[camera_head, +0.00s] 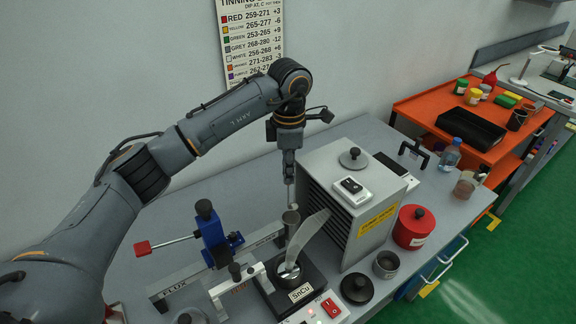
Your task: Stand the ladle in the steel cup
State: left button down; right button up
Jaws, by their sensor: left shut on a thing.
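My left gripper (289,172) points straight down in the middle of the head view. It is shut on the ladle (291,216), which hangs upright below it with its grey bowl at the bottom. The bowl is above the black SnCu solder pot (289,271) and beside a pale curved shield; I cannot tell if they touch. The steel cup (386,264) stands on the grey bench to the right, in front of the filter box, and looks dark inside. No ladle stands in it. My right gripper is not in view.
The large filter box (358,195) stands between the ladle and the red canister (414,227). A black round lid (357,288) lies left of the cup. A blue clamp (211,234) with a red handle stands left of the pot. Bottles stand at the bench's right end.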

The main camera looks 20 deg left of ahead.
pick_arm(q)
jog(key=shift+f, duration=0.5)
jog(key=shift+s+f+b, duration=0.1)
jog(key=shift+f+b, duration=0.25)
notch_tip(320, 180, down, 2)
jog(key=shift+f+b, duration=0.1)
jog(key=shift+b, duration=0.7)
jog(key=shift+f+b, duration=0.5)
jog(key=shift+f, duration=0.1)
jog(key=shift+f+b, duration=1)
jog(key=shift+f, duration=0.35)
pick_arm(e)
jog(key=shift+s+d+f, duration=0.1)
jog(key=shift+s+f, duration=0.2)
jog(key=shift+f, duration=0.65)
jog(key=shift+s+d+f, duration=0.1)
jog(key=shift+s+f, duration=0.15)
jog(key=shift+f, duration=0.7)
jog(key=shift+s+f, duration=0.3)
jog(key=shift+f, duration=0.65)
